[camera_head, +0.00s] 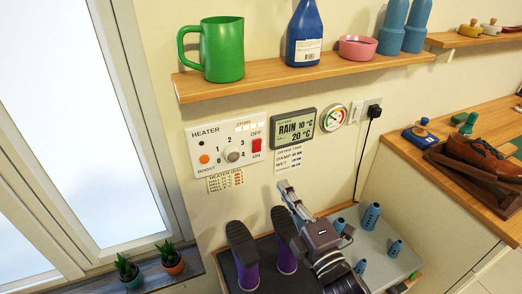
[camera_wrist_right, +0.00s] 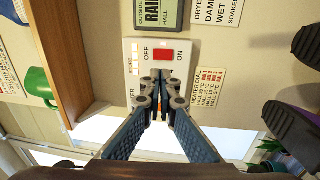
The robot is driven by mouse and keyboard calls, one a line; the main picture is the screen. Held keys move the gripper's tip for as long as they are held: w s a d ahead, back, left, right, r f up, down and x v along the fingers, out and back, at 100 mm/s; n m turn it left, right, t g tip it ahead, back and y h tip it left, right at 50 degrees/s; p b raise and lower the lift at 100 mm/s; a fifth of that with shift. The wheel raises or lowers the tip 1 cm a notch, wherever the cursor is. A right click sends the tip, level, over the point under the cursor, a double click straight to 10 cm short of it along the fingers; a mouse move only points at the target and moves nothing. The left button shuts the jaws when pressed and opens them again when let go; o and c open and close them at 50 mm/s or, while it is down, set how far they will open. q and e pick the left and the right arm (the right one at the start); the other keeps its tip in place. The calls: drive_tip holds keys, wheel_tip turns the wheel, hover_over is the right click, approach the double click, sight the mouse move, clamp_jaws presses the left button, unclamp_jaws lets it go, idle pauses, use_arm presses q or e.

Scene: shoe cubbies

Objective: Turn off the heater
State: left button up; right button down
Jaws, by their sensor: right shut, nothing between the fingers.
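The white heater panel (camera_head: 213,135) is on the wall below the shelf. It carries a red rocker switch (camera_head: 257,146) between OFF above and ON below, a round numbered dial (camera_head: 233,154) and an orange light (camera_head: 204,159). Which side of the switch is pressed I cannot tell. My right gripper (camera_head: 284,187) is shut and empty, below and right of the panel in the head view. In the right wrist view the shut fingertips (camera_wrist_right: 161,76) overlap the panel (camera_wrist_right: 133,47) just below the red switch (camera_wrist_right: 164,54); the dial is hidden behind them. My left gripper is not in view.
A wooden shelf (camera_head: 300,79) above holds a green mug (camera_head: 222,50), a blue bottle (camera_head: 304,36) and a pink bowl (camera_head: 358,47). A weather display (camera_head: 293,124) hangs right of the panel. Purple boots (camera_head: 287,257) stand below, beside my arm. A window is left.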

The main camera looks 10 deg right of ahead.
drive_tip(key=shift+r, duration=0.25)
drive_tip(key=p, duration=0.3)
approach(258, 143)
drive_tip(key=x, duration=0.7)
drive_tip(key=p, duration=0.2)
drive_tip(key=shift+w+a+r+p, duration=0.1)
drive_tip(key=shift+w+r+p, duration=0.15)
drive_tip(key=shift+r+p, duration=0.1)
drive_tip(key=shift+f+b, duration=0.25)
drive_tip(key=shift+b, duration=0.05)
